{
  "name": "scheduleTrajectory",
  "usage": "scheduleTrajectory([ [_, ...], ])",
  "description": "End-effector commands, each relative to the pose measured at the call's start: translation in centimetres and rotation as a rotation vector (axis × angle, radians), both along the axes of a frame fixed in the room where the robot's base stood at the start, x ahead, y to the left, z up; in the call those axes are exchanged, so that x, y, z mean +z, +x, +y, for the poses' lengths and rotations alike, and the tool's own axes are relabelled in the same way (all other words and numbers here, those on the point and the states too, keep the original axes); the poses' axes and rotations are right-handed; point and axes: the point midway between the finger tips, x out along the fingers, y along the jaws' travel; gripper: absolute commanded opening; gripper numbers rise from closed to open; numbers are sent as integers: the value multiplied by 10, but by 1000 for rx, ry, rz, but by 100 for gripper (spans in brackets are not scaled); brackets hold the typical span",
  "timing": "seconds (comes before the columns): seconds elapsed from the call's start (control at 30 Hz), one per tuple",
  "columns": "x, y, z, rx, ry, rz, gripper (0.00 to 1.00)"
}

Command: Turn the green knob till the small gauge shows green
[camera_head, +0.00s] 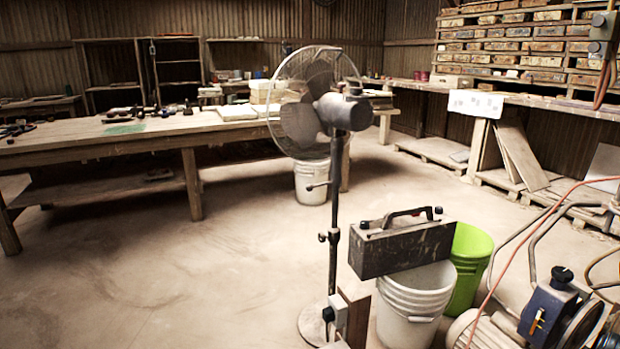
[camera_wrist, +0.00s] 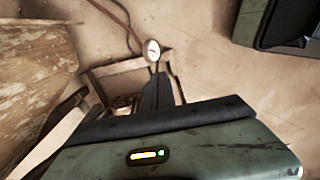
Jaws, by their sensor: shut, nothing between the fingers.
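My gripper (camera_wrist: 159,76) shows in the wrist view as dark fingers beyond my grey-green housing. It is shut and empty, pointing towards the top of the picture. A small round white gauge (camera_wrist: 152,50) appears just past the fingertips. I cannot tell how far apart they are, or read any colour on the dial. I can make out no green knob in either view. My gripper does not show in the head view.
In the head view a pedestal fan (camera_head: 318,104) stands in the middle. A white bucket (camera_head: 415,305), a green bucket (camera_head: 469,262) and a blue machine (camera_head: 546,312) stand at lower right. A long workbench (camera_head: 80,148) is at left. The floor at lower left is clear.

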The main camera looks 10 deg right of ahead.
Motion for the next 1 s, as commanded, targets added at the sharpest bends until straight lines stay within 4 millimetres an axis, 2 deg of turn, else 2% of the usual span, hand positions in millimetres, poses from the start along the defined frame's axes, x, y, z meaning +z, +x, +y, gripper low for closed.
scheduleTrajectory([
  [0.03,16,0,0,0,0,0,0],
  [0.23,41,0,0,0,0,1,0],
  [0.53,39,0,-1,0,0,1,0],
  [0.77,51,13,-28,0,0,1,0],
  [1.0,40,12,-26,0,0,1,0],
])
